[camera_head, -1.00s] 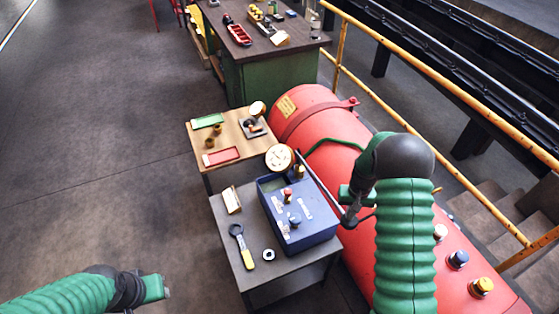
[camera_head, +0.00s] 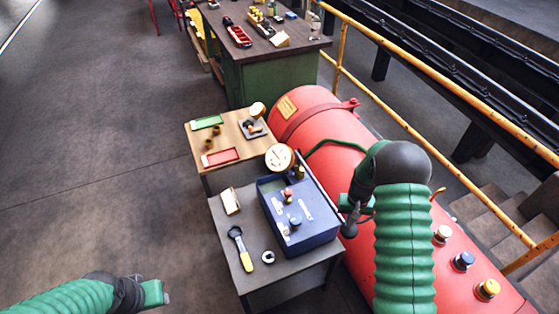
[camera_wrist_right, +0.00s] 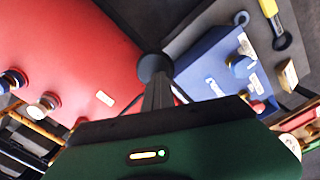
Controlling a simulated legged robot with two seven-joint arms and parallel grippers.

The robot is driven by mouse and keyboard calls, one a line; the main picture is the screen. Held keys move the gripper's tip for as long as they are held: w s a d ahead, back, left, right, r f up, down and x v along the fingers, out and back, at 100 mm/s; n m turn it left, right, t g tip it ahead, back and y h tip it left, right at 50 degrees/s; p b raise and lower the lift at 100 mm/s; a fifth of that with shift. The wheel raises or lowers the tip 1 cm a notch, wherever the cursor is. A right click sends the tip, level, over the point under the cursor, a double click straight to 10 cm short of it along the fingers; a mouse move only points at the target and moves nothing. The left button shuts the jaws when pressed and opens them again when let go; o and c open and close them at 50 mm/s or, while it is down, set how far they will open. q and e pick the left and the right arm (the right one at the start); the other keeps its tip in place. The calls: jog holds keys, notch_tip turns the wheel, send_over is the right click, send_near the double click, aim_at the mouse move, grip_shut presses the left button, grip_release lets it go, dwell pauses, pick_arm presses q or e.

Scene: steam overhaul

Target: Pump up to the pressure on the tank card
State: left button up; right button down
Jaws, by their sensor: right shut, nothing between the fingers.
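The red tank (camera_head: 312,117) lies on its side with a small yellow card (camera_head: 287,106) on its far end; its writing is too small to read. The blue pump box (camera_head: 320,226) stands on a grey bench, with a round white gauge (camera_head: 279,157) behind it. A thin dark lever (camera_head: 322,181) slants along the box's right side. My right gripper (camera_head: 349,224) is shut and empty beside the box, close to the lever's near end. A dark round knob (camera_wrist_right: 155,66) shows right at its fingertips in the right wrist view; contact is unclear. My left gripper (camera_head: 160,294) is low at left, away from the bench.
A wrench with a yellow handle (camera_head: 246,261), a small ring (camera_head: 268,257) and a cream card stand (camera_head: 231,201) are on the grey bench (camera_head: 227,228). A wooden table with red and green trays is behind. Coloured knobs sit on the tank; a yellow railing runs along the right.

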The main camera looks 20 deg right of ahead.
notch_tip(320, 180, up, 10)
jog(key=p, duration=0.8)
jog(key=shift+w, duration=0.4)
jog(key=shift+d, duration=0.1)
notch_tip(320, 180, up, 5)
jog(key=p, duration=0.3)
jog(key=shift+r+p, duration=0.1)
jog(key=shift+p, duration=0.3)
